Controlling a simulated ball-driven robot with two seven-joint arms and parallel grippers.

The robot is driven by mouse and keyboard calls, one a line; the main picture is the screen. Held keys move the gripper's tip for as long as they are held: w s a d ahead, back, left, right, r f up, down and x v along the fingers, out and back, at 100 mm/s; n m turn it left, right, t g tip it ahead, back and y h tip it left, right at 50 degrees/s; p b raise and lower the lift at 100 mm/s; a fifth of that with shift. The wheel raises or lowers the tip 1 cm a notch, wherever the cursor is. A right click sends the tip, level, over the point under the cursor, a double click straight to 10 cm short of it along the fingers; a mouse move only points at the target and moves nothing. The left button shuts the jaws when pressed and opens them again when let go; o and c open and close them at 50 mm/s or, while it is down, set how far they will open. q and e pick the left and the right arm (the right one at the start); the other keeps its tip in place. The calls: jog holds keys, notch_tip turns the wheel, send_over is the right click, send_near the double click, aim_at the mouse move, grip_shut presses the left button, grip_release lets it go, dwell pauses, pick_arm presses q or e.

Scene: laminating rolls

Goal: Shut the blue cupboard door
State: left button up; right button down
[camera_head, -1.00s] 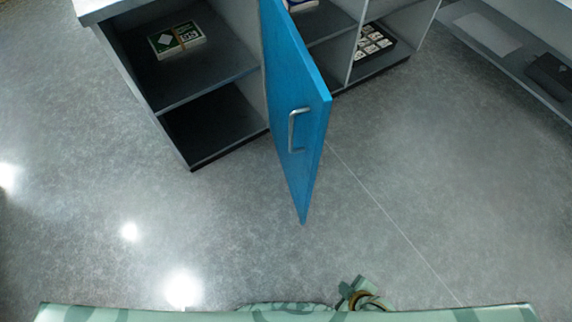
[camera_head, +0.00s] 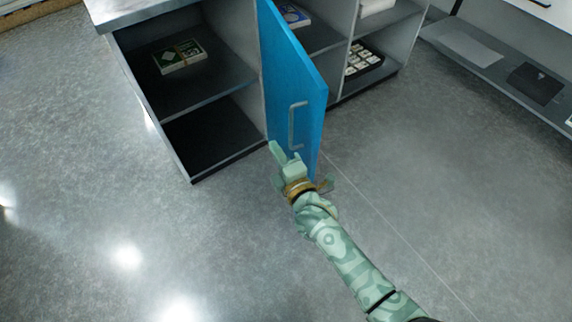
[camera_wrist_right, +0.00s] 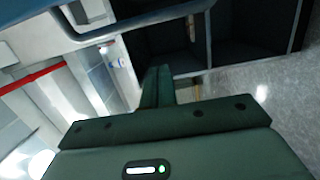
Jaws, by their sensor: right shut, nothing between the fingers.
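The blue cupboard door (camera_head: 296,85) stands wide open, swung out from the grey cupboard (camera_head: 187,107). A silver bar handle (camera_head: 292,126) is on the door's visible face. My right gripper (camera_head: 277,151) is shut and empty. In the head view it overlaps the lower part of the door, just below and left of the handle; whether it touches the door is unclear. In the right wrist view the shut fingers (camera_wrist_right: 158,84) point toward dark open compartments (camera_wrist_right: 210,35). My left gripper is not in view.
A bundle of green-and-white cards (camera_head: 180,57) lies on the cupboard's upper shelf. Open shelves to the right hold a dark tray of white pieces (camera_head: 362,60). Another low shelf (camera_head: 500,75) stands at far right. The floor (camera_head: 120,235) in front is clear.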

jog(key=shift+w+d+f+b, duration=0.1)
jog(key=shift+w+d+b, duration=0.45)
jog(key=shift+w, duration=0.4)
jog(key=shift+w+d+b, duration=0.35)
jog(key=shift+w+d, duration=0.3)
jog(key=shift+w, duration=0.25)
jog(key=shift+d, duration=0.1)
